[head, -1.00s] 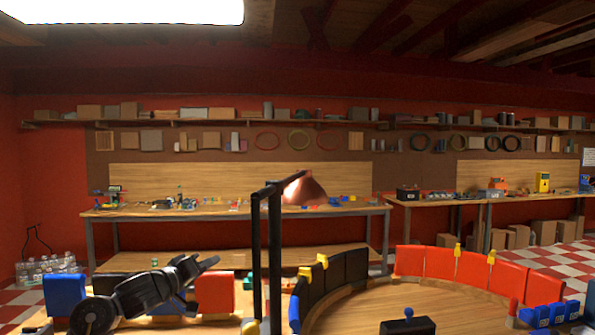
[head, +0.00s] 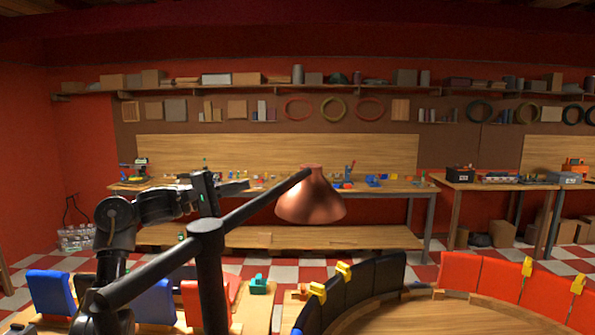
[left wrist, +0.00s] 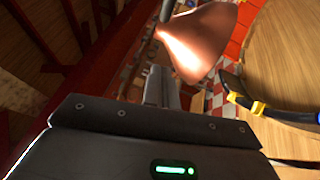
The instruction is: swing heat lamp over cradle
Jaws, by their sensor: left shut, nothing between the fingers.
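The heat lamp's copper shade (head: 311,196) hangs at the end of a black swing arm (head: 258,205) in the head view. This arm runs diagonally over a black post (head: 212,285). The shade also shows at the top of the left wrist view (left wrist: 200,40). My left gripper (head: 236,187) is shut and empty, behind the black arm and left of the shade; I cannot tell if it touches the lamp. The curved row of black and red panels (head: 375,283) stands on a round wooden base at lower right. I cannot tell which part is the cradle. My right gripper is out of view.
Blue and red panels (head: 52,293) stand at lower left, with a small green part (head: 258,286) nearby. A long wooden workbench (head: 385,187) with small parts stands against the back wall. The air right of the shade looks clear.

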